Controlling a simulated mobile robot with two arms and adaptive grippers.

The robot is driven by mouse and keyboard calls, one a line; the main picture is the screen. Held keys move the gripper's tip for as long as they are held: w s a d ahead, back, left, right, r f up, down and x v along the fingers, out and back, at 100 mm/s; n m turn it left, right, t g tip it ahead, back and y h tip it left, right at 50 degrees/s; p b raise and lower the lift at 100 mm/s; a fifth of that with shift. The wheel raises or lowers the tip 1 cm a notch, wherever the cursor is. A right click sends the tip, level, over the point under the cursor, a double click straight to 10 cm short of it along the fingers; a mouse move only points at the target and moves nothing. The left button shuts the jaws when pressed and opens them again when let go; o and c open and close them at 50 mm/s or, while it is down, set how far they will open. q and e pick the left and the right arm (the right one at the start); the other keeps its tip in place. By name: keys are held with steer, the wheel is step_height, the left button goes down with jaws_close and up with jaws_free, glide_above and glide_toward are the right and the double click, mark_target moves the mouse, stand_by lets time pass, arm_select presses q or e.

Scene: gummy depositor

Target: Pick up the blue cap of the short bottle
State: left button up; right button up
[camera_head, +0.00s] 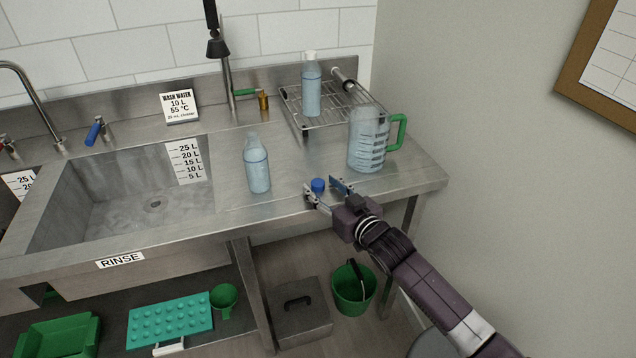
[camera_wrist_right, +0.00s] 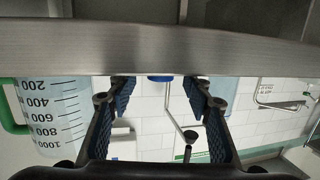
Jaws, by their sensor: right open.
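The blue cap (camera_head: 318,185) lies on the steel counter near its front edge. In the right wrist view, where the scene appears upside down, the cap (camera_wrist_right: 160,77) is partly cut off by the counter edge. My right gripper (camera_head: 323,188) is open, with its fingertips close to the cap, one on each side; contact is not visible. The fingers (camera_wrist_right: 160,95) also show spread in the wrist view, with nothing held. A clear bottle without a cap (camera_head: 257,165) stands upright left of the cap. My left gripper is out of view.
A measuring jug with green handle (camera_head: 366,140) stands behind my right gripper. A wire rack (camera_head: 293,106) holds a white-capped bottle (camera_head: 311,92). The rinse sink (camera_head: 120,200) is at left. The counter's front edge (camera_head: 290,220) runs beneath the gripper.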

mark_target(318, 182)
steer(key=shift+x, duration=1.4)
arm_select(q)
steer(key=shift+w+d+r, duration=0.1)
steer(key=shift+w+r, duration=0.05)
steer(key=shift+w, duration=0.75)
arm_select(e)
steer(key=c, duration=0.8)
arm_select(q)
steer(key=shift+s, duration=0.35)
arm_select(e)
steer(key=shift+c, duration=0.4)
steer(key=shift+r, duration=0.1)
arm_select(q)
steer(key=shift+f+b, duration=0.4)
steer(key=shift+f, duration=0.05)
arm_select(e)
step_height(318, 182, up, 20)
